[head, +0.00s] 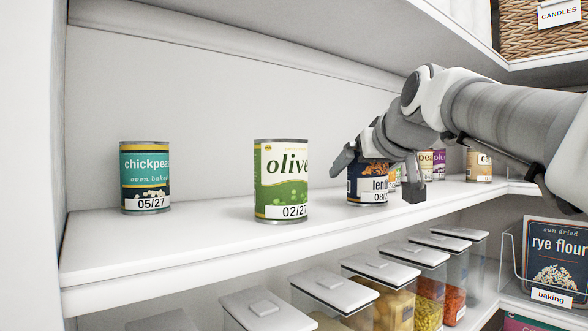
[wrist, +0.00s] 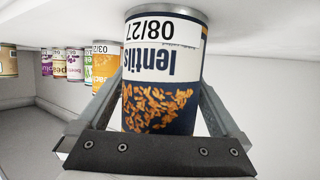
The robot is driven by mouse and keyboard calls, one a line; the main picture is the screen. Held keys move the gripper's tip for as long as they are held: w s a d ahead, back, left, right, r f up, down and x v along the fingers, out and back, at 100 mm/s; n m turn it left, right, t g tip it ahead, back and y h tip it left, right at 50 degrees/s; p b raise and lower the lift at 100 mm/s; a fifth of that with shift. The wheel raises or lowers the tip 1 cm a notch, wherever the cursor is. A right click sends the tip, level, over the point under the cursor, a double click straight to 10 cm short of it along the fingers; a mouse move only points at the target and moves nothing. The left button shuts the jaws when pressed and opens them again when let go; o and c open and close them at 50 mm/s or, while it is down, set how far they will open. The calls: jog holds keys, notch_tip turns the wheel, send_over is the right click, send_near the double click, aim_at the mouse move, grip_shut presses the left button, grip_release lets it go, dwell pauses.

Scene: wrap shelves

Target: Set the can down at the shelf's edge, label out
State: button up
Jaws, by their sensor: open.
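The navy lentils can (head: 367,190) stands upright on the white shelf (head: 180,238), a little back from its front edge. Its label faces out; my gripper and wrist hide its top and right side in the head view. My gripper (head: 376,178) is open, with one finger on each side of the can. In the wrist view the lentils can (wrist: 160,85) shows upside down between the fingers, its name, 08/27 date and lentil picture facing the camera. I cannot tell whether either finger touches it.
The olive can (head: 281,180) stands left of the lentils can, and the chickpeas can (head: 146,178) farther left. Several cans, including an orange one (wrist: 106,65), stand on the other side. Lidded bins (head: 380,272) sit below. Free shelf lies between chickpeas and olive.

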jog(key=shift+r, duration=0.25)
jog(key=b+v, duration=0.1)
jog(key=v, duration=1.1)
jog(key=shift+f, duration=0.15)
